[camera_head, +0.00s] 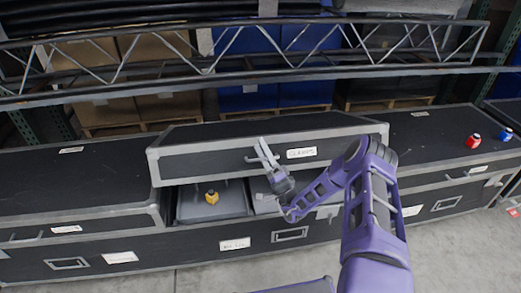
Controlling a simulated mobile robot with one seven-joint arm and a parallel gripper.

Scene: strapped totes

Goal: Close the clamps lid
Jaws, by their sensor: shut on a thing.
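The clamps lid (215,160) is a black panel with grey metal edges and a white label reading "CLAMPS". It is raised above the middle case, leaving an open gap under its front edge. Inside the gap, a yellow object (211,196) sits on a grey surface (232,205). My gripper (263,153) is at the lid's front face, just left of the label. It is shut on the lid's handle, which the fingers largely hide.
Closed black lids flank the middle, left (70,185) and right (425,145). A red object (473,141) and a blue object (505,134) stand at the right. A metal truss (240,62) spans behind.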

